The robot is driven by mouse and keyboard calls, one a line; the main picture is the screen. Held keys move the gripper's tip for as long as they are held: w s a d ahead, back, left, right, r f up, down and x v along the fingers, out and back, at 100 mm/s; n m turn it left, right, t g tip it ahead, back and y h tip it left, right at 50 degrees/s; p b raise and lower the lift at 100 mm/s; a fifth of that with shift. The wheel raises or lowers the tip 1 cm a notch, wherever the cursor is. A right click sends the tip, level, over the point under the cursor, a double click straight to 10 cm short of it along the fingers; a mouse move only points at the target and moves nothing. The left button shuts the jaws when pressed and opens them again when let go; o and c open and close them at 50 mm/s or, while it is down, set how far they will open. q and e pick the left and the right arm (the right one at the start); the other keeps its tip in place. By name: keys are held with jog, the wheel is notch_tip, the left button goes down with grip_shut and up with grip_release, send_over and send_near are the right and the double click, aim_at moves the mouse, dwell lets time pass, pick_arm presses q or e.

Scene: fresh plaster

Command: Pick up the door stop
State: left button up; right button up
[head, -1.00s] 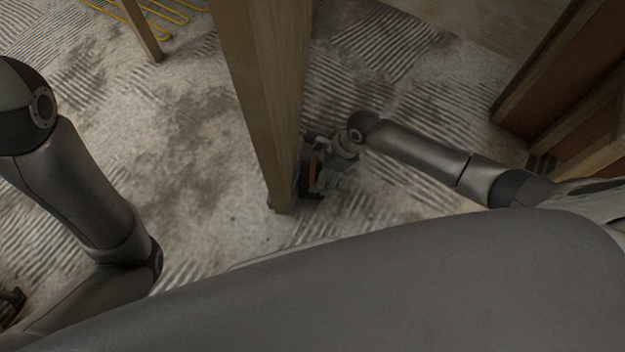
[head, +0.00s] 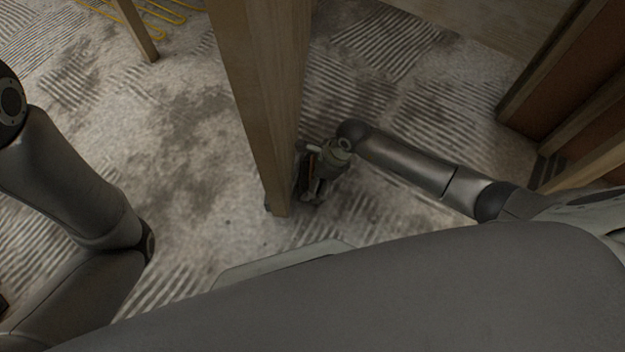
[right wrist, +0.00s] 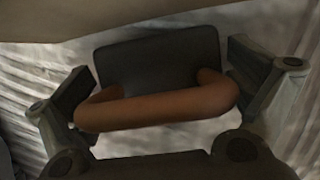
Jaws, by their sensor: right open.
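The door stop shows in the right wrist view as a dark grey block (right wrist: 160,62) with a thick brown-orange loop handle (right wrist: 157,108). My right gripper (right wrist: 158,95) is open, with one finger on each side of the door stop. I cannot tell whether either finger touches it. In the head view my right gripper (head: 309,194) is low, close beside the foot of the wooden door (head: 272,110). The door stop cannot be made out clearly there. My left arm comes in at the left, and its gripper is out of the frame.
The upright door stands just left of my right gripper, and its bottom edge also crosses the top of the right wrist view (right wrist: 120,15). Wooden panels (head: 565,90) stand at the right. Yellow cable or tubing (head: 165,12) lies at the top left. The patchy floor left of the door is clear.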

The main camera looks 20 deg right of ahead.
jog(key=c, duration=1.1)
jog(key=shift+w+r, duration=0.1)
jog(key=shift+c, duration=0.9)
jog(key=shift+r, duration=0.15)
